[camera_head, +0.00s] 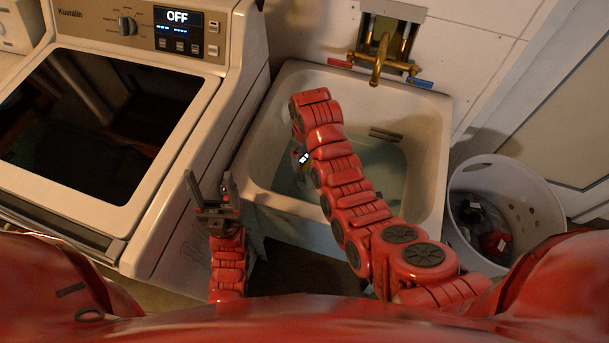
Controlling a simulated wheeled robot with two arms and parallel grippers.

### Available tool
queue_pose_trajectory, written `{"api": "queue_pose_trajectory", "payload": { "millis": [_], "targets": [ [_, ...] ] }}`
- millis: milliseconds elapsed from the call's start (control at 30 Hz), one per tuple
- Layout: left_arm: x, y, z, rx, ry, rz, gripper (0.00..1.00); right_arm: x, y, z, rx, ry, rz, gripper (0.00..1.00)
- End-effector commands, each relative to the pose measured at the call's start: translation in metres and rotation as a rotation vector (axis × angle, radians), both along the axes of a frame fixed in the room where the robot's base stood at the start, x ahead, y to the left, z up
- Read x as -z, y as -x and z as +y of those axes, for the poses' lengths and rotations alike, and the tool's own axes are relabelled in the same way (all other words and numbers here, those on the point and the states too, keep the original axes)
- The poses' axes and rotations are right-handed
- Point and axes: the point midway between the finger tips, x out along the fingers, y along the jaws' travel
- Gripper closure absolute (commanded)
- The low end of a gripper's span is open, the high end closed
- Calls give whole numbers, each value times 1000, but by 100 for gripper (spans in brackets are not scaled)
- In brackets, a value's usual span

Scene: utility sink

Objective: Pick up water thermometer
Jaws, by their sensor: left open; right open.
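The water thermometer (304,158), a small pale thing with a dark display, shows in the sink beside the edge of my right arm. The arm hides part of it. My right arm reaches over the sink and bends down at its far end. My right gripper (296,152) is mostly hidden by the arm; a grey part of it shows close to the thermometer. I cannot tell whether they touch. My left gripper (208,180) is open and empty, fingers pointing up, between the washing machine and the sink.
The sink (436,150) holds water, with a brass faucet (378,62) above its back edge. A washing machine (165,190) stands at the left, its panel reading OFF. A white laundry basket (535,190) with dark items stands right of the sink.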

Motion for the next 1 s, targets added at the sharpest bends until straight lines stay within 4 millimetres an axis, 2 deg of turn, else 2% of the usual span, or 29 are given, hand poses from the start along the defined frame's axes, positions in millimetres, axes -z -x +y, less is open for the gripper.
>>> {"api": "queue_pose_trajectory", "payload": {
  "millis": [167,367,600,933,1000],
  "targets": [
    [-5,0,0,0,0,1,33,8,0,1,0,1,1,0],
    [-15,0,0,0,0,0,33,28,-1,5,0,2,3,0],
    [-17,0,0,0,0,1,33,51,-1,6,1,1,1,0],
    [-17,0,0,0,0,0,33,55,-1,6,1,-1,-1,0],
    [-17,0,0,0,0,0,33,55,-1,6,1,0,-1,13]
  ]
}}
